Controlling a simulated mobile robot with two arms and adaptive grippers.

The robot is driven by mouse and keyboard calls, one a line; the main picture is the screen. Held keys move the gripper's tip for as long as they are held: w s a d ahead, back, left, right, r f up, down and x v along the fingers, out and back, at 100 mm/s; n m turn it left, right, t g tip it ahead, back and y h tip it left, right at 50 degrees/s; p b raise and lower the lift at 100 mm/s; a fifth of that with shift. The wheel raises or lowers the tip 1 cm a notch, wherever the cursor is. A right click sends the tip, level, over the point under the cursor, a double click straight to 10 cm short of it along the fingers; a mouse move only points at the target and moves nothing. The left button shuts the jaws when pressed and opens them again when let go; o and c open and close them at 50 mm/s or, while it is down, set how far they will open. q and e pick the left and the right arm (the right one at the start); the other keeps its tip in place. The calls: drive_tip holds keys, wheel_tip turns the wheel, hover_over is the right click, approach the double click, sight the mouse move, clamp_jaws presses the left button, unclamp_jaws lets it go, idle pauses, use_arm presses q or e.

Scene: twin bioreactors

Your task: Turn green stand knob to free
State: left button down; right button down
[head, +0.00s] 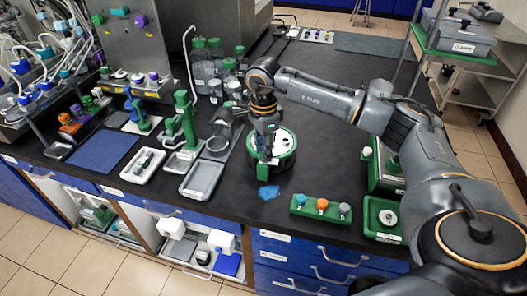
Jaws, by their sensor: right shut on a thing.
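A round green stand (284,163) with a white top stands on the black bench, near the middle of the head view. My right gripper (268,127) points down over its top, with the arm coming in from the right. The fingers are closed at the stand's top, on its knob; the knob itself is mostly hidden by them, so its setting cannot be read. My left gripper is not in view.
A taller green stand (184,112) and a grey tray (201,180) are to the left. Bottles (203,68) stand behind. A green rack (318,210) with several coloured knobs is at the front right.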

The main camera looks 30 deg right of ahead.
drive_tip(key=shift+m, duration=0.6)
drive_tip(key=c, duration=1.1)
unclamp_jaws()
drive_tip(key=shift+o, duration=0.2)
drive_tip(key=shift+r, duration=0.1)
wheel_tip(320, 180, up, 12)
